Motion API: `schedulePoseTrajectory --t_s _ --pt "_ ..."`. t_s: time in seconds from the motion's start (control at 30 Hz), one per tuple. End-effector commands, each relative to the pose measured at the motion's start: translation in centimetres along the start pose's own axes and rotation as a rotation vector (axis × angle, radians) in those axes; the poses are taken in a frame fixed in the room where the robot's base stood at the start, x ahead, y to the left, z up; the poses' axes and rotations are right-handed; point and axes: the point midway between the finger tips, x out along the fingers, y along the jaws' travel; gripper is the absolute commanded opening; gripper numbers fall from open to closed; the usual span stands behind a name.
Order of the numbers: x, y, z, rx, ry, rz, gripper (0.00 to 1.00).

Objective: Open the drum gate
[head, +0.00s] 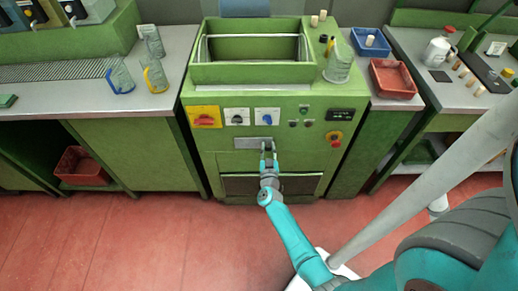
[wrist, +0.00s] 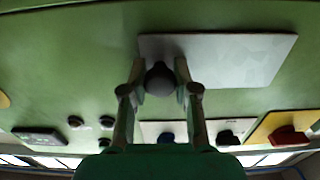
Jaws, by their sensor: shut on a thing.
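The green machine (head: 222,165) stands in the middle of the head view, with an open trough (head: 255,72) on top. A grey plate (head: 246,144) is on its front, below the control panel; the plate also shows in the wrist view (wrist: 235,60). A dark round knob (wrist: 160,80) sits at the plate's edge in the wrist view. My gripper (head: 268,150) reaches the plate's right end in the head view. In the wrist view its fingers (wrist: 160,72) are shut on the knob, one on each side. I cannot tell from these frames whether the plate is the drum gate.
A glass jug (head: 338,64) stands on the machine's top right. Red floor (head: 130,235) is clear at left.

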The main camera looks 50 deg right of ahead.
Motion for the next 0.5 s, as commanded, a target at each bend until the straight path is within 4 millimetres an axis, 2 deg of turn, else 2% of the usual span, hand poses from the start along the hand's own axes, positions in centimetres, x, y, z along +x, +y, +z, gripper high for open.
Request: schedulePoseTrajectory --t_s 0.3,0.33,0.43,0.5 --pt "0.0 0.13 -0.04 0.0 0.0 -0.001 0.0" --pt "0.01 0.12 -0.04 0.0 0.0 -0.001 0.32" --pt "0.0 0.11 -0.03 0.0 0.0 -0.001 0.55" --pt "0.0 0.11 -0.03 0.0 0.0 -0.001 0.55"
